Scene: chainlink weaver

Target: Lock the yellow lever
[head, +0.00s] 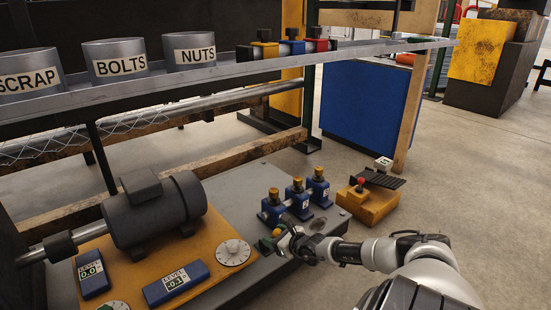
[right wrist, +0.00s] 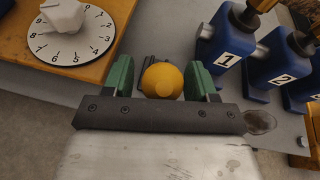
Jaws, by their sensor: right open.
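The yellow lever shows as a round yellow knob (right wrist: 162,81) in the right wrist view. It also shows as a small yellow spot (head: 277,232) in the head view, at the front edge of the grey plate. My right gripper (right wrist: 163,78) is open, with one green finger on each side of the knob. Whether either finger touches the knob, I cannot tell. In the head view my right gripper (head: 274,240) is low over the plate, left of its arm. The lever's base is mostly hidden under the knob and gripper. My left gripper is not in view.
Blue clamp blocks with yellow knobs stand close by, including block 1 (right wrist: 226,60) and block 2 (right wrist: 279,72). A white dial (head: 234,252) lies to the left on the orange board. A dark motor (head: 155,212) stands behind it. An orange block with a red knob (head: 368,203) is at right.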

